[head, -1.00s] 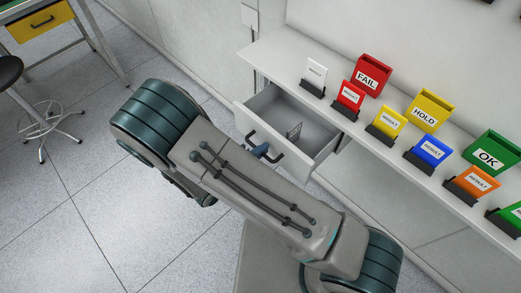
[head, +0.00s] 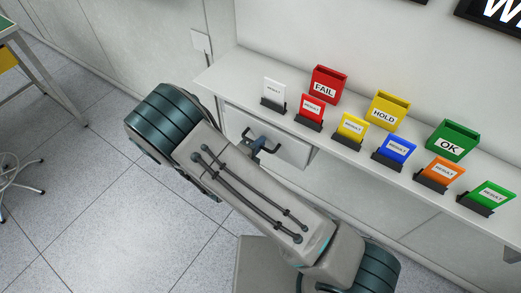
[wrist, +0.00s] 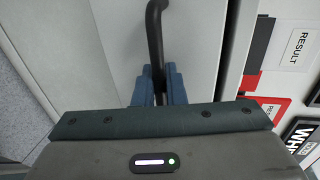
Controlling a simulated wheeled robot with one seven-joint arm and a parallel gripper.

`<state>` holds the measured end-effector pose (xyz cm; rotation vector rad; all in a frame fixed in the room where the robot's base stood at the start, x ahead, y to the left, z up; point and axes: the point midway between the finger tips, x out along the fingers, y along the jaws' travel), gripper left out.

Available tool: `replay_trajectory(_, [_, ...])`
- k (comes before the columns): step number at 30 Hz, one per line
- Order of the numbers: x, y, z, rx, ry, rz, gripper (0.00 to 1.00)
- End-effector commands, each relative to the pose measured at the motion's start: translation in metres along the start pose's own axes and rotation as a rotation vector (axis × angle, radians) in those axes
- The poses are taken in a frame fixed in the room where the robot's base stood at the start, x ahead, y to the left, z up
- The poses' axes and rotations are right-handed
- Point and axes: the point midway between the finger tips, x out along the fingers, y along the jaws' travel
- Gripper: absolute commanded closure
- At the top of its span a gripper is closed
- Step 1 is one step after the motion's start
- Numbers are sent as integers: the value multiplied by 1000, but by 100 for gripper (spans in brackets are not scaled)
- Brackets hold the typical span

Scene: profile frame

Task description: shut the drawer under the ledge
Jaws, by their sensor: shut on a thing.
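The drawer (head: 291,149) sits under the white ledge (head: 228,80), its pale front close beneath the ledge's edge. No interior shows in the head view; whether a small gap remains at the front I cannot tell. Its dark bar handle (head: 272,149) is partly hidden by my arm and gripper. My gripper (head: 257,144) is at the handle. In the wrist view, its blue fingers (wrist: 159,88) are closed around the dark handle (wrist: 154,35), against the pale drawer front (wrist: 195,45).
On the ledge stand a red FAIL box (head: 327,87), a yellow HOLD box (head: 387,111), a green OK box (head: 452,142) and several RESULT cards in dark stands. A workbench leg (head: 55,82) stands at far left. Open floor lies below left.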

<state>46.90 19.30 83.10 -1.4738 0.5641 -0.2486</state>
Motion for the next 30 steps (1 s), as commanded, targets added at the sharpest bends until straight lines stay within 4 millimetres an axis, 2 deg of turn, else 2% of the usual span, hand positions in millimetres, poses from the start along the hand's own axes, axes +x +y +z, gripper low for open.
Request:
replay_trajectory(7, [0,0,5,-4,-17,1,100])
replay_trajectory(8, [0,0,5,-4,-17,1,81])
replay_trajectory(9, [0,0,5,-4,-17,1,71])
replay_trajectory(20, [-4,0,5,-3,-16,1,71])
replay_trajectory(23, [-15,1,6,-2,-18,2,71])
replay_trajectory(30, [-68,2,5,-1,-21,2,71])
